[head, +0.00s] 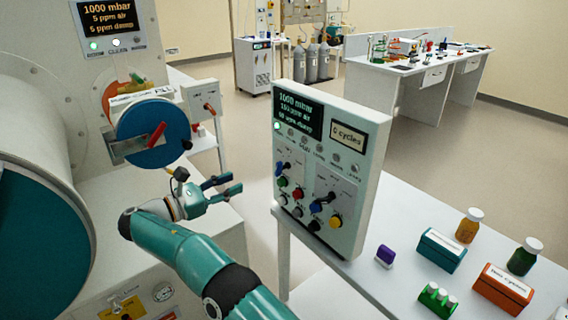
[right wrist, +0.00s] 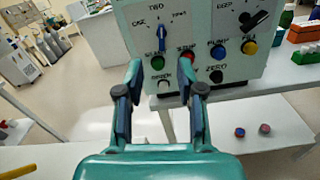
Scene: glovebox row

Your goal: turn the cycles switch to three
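The control panel (head: 326,170) stands upright on the white bench, and its small display (head: 347,145) reads "0 cycles". A blue-handled rotary switch (head: 284,168) is at its left; in the right wrist view, this switch (right wrist: 141,45) stands near vertical among blurred labels resembling one, two and three. It appears to be the cycles switch; which end points is unclear. A black rotary switch (right wrist: 256,20) is further right. My right gripper (head: 231,182) is open and empty, left of the panel and apart from it. In the right wrist view, its fingers (right wrist: 160,68) appear below the blue switch. My left gripper is out of view.
Below the switches are green (right wrist: 157,62), red (right wrist: 187,50), blue (right wrist: 217,52) and yellow (right wrist: 249,47) buttons. Bottles and small boxes (head: 442,250) stand right of the panel. The glovebox (head: 55,140) is at left. Free space lies between gripper and panel.

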